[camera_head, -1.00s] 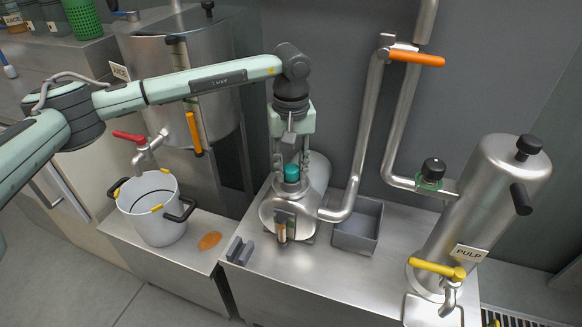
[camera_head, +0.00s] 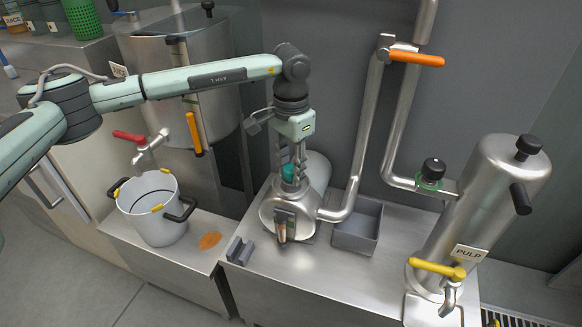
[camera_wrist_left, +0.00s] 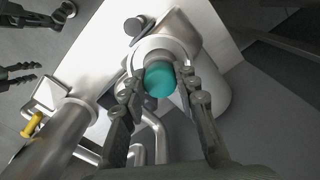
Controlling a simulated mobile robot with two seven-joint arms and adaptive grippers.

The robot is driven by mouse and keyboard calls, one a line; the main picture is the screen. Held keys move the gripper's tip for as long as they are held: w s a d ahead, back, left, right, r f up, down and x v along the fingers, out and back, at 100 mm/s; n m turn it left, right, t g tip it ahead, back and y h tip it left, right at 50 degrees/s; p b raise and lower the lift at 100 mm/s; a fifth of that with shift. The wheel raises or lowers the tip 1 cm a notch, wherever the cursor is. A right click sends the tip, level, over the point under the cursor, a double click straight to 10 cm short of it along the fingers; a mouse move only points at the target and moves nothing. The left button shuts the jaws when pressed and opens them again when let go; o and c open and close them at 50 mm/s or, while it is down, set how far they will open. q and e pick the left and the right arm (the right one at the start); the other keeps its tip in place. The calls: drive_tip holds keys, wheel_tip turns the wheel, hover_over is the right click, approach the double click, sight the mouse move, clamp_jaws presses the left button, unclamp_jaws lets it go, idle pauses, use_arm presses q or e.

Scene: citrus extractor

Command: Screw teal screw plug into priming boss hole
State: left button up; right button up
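The teal screw plug (camera_head: 287,171) sits upright on top of the round steel pump housing (camera_head: 279,214), partly behind my gripper fingers. Its round teal face shows clearly in the left wrist view (camera_wrist_left: 160,79). My left gripper (camera_head: 291,176) points down from above, with one finger against each side of the plug. It looks shut on the plug. The priming boss hole is hidden under the plug, and I cannot tell how deep the plug sits. My right gripper (camera_wrist_left: 45,42) shows only in the left wrist view, at the upper left, with its fingers apart and empty.
A grey open bin (camera_head: 357,228) stands right of the pump, and a small grey block (camera_head: 240,250) lies in front. Steel pipes (camera_head: 362,145) rise close behind. The PULP cylinder (camera_head: 490,195) stands right, a white pot (camera_head: 152,222) left.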

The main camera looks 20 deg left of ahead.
use_arm(q)
drive_tip(key=shift+o, duration=0.8)
drive_tip(key=shift+f, duration=0.1)
drive_tip(key=n, duration=1.2)
